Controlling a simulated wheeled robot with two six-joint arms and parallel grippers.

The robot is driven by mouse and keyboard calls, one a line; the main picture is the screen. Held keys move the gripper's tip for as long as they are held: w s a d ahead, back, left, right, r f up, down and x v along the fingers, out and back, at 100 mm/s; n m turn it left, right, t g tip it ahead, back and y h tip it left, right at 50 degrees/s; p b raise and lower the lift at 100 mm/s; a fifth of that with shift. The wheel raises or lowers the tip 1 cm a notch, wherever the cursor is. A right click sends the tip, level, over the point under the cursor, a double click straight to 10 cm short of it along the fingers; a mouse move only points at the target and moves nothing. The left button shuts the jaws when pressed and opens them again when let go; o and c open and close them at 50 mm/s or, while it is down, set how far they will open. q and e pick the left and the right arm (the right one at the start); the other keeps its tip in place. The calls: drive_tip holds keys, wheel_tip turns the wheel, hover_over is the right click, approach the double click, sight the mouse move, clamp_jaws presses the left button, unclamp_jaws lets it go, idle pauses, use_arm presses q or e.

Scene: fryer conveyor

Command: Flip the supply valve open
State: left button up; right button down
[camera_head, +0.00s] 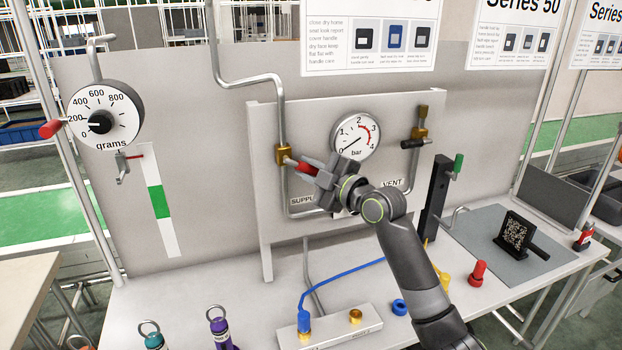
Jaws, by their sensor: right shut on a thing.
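The supply valve has a brass body (283,154) on the pipe at the left of the grey panel, above the partly hidden "SUPPLY" label (301,201). Its red handle (304,168) sticks out to the right, tilted slightly down. My right gripper (314,172) is shut on the red handle, and its fingers hide the handle's far end. My right arm reaches up from the lower right. My left gripper is not in view.
A pressure gauge (356,137) sits just above my right gripper, its needle near 0. The vent valve (419,134) with a black handle is to the right. A blue hose (340,275) crosses the bench below. A black post (435,198) stands right of my arm.

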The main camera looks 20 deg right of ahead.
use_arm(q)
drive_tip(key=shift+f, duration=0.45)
use_arm(e)
drive_tip(key=shift+s+a+f+m+t+h, duration=0.1)
drive_tip(key=shift+a+f+m+t+h, duration=0.6)
drive_tip(key=shift+m, duration=1.75)
drive_tip(key=shift+w+a+f+m+t+h, duration=0.1)
drive_tip(key=shift+a+f+m+t+h, duration=0.25)
drive_tip(key=shift+a+m+t, duration=1.35)
drive_tip(key=shift+s+d+f+m+t+h, duration=0.1)
drive_tip(key=shift+f+m+t+h, duration=0.4)
drive_tip(key=shift+m, duration=2.65)
drive_tip(key=c, duration=1.3)
unclamp_jaws()
drive_tip(key=shift+r, duration=0.1)
drive_tip(key=shift+s, duration=0.1)
